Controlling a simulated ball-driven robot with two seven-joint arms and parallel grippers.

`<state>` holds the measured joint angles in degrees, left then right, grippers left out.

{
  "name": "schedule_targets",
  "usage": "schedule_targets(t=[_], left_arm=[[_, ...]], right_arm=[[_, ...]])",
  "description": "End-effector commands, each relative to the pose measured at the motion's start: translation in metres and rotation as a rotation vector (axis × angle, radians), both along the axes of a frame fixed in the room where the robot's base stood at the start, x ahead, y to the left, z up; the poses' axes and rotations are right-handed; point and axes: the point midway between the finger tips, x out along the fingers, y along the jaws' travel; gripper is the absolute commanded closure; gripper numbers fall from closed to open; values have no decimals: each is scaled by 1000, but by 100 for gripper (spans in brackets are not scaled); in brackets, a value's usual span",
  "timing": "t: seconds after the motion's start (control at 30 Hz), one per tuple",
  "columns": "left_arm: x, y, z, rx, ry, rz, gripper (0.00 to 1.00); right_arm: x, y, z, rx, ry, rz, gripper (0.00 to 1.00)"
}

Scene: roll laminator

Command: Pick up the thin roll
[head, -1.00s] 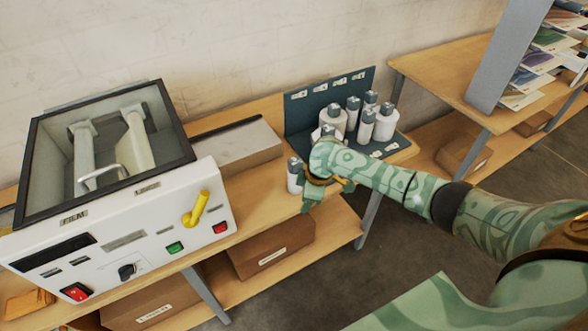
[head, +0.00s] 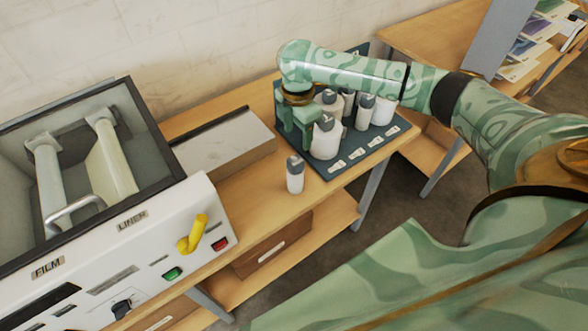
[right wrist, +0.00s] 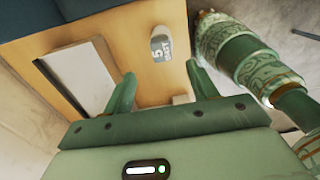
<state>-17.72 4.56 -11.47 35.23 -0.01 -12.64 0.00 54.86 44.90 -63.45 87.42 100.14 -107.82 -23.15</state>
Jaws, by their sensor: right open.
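A thin white roll (head: 295,178) with a grey top stands upright and alone on the wooden bench, in front of the dark rack. A roll with a grey label marked 5 (right wrist: 160,45) shows in the right wrist view, beyond and between my fingers and apart from them; it looks like this same roll. My right gripper (head: 296,138) is open and points down at the left part of the rack, behind the thin roll and close to a thick roll (head: 325,140). In the right wrist view my open gripper (right wrist: 160,78) is empty.
The dark rack (head: 345,168) holds several thick and thin rolls and small labels. The laminator (head: 160,235) stands at left, with a yellow crank (head: 192,233). A flat grey box (head: 225,148) lies behind the bench front. Bare bench lies around the thin roll.

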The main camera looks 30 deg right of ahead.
Motion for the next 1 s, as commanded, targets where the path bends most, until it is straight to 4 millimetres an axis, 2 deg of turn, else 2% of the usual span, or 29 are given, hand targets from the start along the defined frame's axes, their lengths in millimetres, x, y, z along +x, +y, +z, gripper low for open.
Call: schedule_targets(t=[0.03,0.13,0.4,0.63,0.77,0.97,1.0], left_arm=[[-3,0,-6,1,6,0,76],[-4,0,-11,0,7,0,76],[15,-1,-14,-2,-21,0,76],[13,-1,-23,-2,-19,0,76],[11,-1,-24,-2,-15,0,76],[9,-1,-24,-1,-13,1,76],[9,-1,-24,-1,-12,1,76]], right_arm=[[0,1,-17,2,3,-1,42],[0,1,-37,1,2,-1,42],[-1,2,-62,1,0,-1,42],[-4,6,-100,1,1,-2,42],[-4,6,-108,0,-1,0,42],[-4,6,-108,0,-2,0,42],[-4,6,-108,0,-2,0,53]])
